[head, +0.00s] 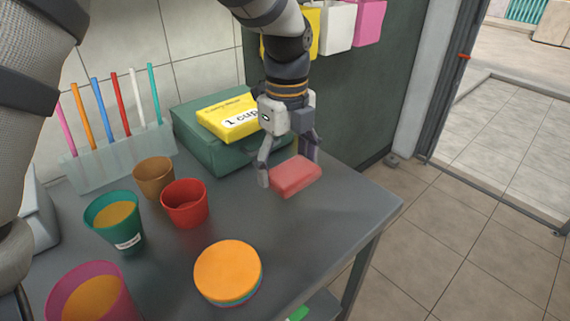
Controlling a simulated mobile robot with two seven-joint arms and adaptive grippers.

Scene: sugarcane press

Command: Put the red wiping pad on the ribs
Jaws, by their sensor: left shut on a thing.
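The red wiping pad (296,176) is between the fingers of my left gripper (290,172), near the right-hand edge of the grey table. The gripper points down and is shut on the pad. The pad is at or just above the tabletop; I cannot tell whether it touches. I cannot make out any ribs for certain. My right gripper is not in view.
A green case (205,145) with a yellow "1 cup" sign (228,115) stands behind the gripper. A red cup (185,204), a brown cup (154,178), a teal cup (113,222) and an orange-topped stack (228,272) stand left. A straw rack (118,158) is behind them.

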